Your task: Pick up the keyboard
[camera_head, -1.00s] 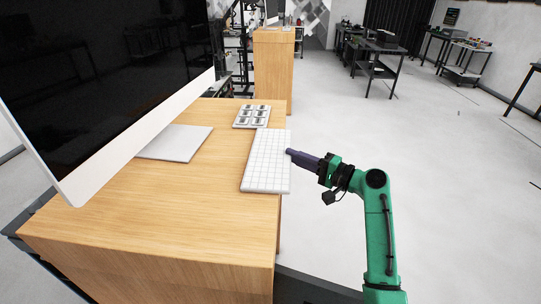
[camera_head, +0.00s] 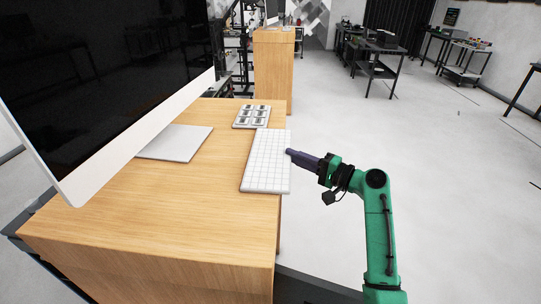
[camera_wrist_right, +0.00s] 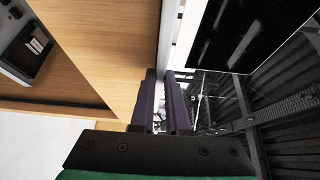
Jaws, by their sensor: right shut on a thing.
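The white keyboard (camera_head: 266,162) is at the right edge of the wooden desk (camera_head: 165,225), its right long side reaching the desk edge. My right gripper (camera_head: 290,152) comes in from the right and is shut on the middle of that side. In the right wrist view, the two dark purple fingers (camera_wrist_right: 166,95) close around a thin white strip, the keyboard seen edge-on (camera_wrist_right: 169,40). Whether the keyboard is clear of the desk top cannot be told. My left gripper is not in view.
A large monitor (camera_head: 100,70) on a flat silver stand (camera_head: 178,142) fills the left of the desk. A small tray with several compartments (camera_head: 252,116) lies just beyond the keyboard. The floor (camera_head: 440,160) to the right is open.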

